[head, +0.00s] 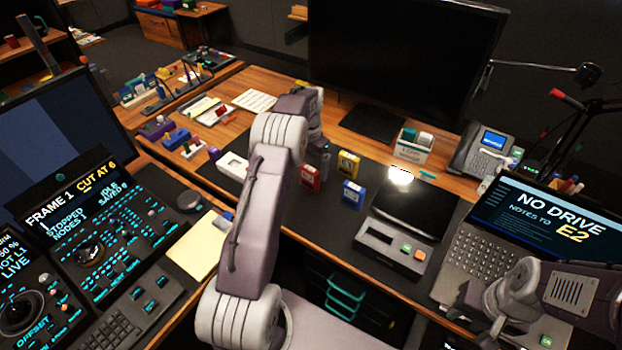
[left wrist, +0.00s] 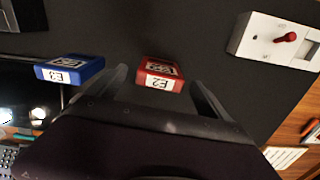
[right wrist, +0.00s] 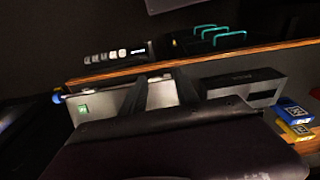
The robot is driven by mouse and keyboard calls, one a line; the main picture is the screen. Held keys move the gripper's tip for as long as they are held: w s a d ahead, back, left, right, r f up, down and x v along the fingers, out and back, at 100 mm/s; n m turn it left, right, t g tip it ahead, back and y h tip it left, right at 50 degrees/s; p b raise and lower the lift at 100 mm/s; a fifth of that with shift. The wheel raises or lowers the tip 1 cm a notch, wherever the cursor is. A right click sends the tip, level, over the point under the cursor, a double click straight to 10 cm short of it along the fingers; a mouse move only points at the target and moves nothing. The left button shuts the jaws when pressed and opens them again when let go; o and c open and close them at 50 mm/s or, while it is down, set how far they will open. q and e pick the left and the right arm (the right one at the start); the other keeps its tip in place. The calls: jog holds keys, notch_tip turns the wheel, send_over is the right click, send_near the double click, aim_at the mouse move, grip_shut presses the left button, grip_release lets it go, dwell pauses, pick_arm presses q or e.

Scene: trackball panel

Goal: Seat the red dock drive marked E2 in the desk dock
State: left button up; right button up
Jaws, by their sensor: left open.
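The red drive (head: 310,177) lies on the dark desk mat in the head view. In the left wrist view the red drive (left wrist: 160,74) carries a white E2 label. My left gripper (left wrist: 160,78) is open with a finger to each side of it and does not grip it. My left arm hides most of that gripper in the head view. The desk dock (head: 393,247) is a grey box with a dark slot and green and orange buttons. It also shows in the right wrist view (right wrist: 222,88).
A blue drive marked E3 (left wrist: 70,69) lies beside the red one, and a yellow drive (head: 347,163) lies behind. A white box with a red lever (left wrist: 277,40) stands to the other side. A laptop (head: 500,240) reads "NO DRIVE". Bare mat separates drives and dock.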

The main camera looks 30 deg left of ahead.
aim_at(310, 179)
pick_arm(q)
jog(key=shift+f, duration=0.65)
notch_tip(310, 179, down, 5)
jog(key=shift+w+f, duration=0.1)
jog(key=shift+c, duration=1.2)
jog(key=c, duration=1.3)
notch_tip(310, 179, up, 10)
jog(key=shift+r+p, duration=0.15)
jog(key=shift+p, duration=0.2)
